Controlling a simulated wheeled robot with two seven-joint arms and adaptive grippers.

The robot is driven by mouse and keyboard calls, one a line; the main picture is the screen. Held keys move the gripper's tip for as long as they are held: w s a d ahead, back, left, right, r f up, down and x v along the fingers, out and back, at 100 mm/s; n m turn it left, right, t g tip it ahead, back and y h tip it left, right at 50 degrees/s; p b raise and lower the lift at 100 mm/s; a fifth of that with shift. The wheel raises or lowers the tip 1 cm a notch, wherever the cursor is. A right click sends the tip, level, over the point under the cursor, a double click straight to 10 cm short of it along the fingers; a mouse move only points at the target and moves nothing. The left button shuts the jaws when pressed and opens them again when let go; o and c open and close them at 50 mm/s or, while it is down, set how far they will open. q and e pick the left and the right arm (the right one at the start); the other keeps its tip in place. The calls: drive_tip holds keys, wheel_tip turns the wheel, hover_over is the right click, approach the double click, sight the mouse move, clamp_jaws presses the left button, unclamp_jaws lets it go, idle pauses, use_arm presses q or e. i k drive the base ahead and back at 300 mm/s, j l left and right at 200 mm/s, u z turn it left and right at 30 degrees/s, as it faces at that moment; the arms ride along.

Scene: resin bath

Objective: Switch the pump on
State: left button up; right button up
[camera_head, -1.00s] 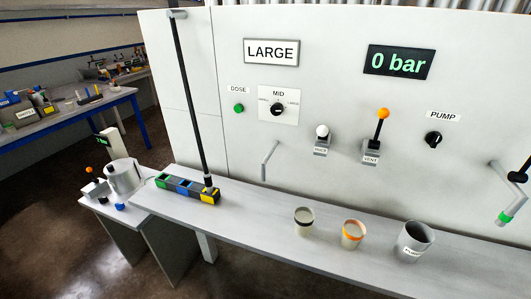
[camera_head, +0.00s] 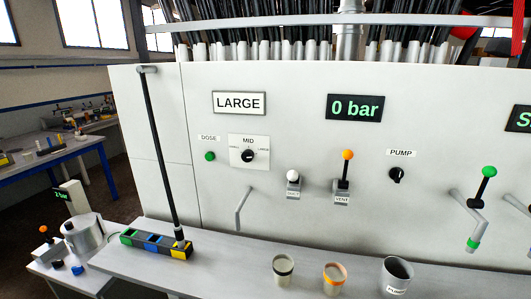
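The pump switch is a black rotary knob (camera_head: 397,175) on the white panel, right of centre, under a PUMP label (camera_head: 401,153). Its pointer direction is too small to tell surely. The pressure display (camera_head: 355,108) reads 0 bar. Neither of my grippers shows in the head view, and nothing covers the knob.
Left of the knob are the orange-tipped VENT lever (camera_head: 346,170) and a white-tipped lever (camera_head: 292,182). A green-tipped lever (camera_head: 487,185) is at right. Several cups, one a grey cup (camera_head: 397,276), stand on the shelf (camera_head: 225,265) below. A black pole (camera_head: 160,155) leans at left.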

sight(396, 174)
drive_tip(key=z, duration=1.25)
drive_tip(key=k+l, duration=0.1)
drive_tip(key=l, duration=0.3)
drive_tip(key=k+l, duration=0.15)
drive_tip(key=l, duration=0.25)
drive_tip(key=k+l+u, duration=0.1)
drive_tip(key=l, duration=0.3)
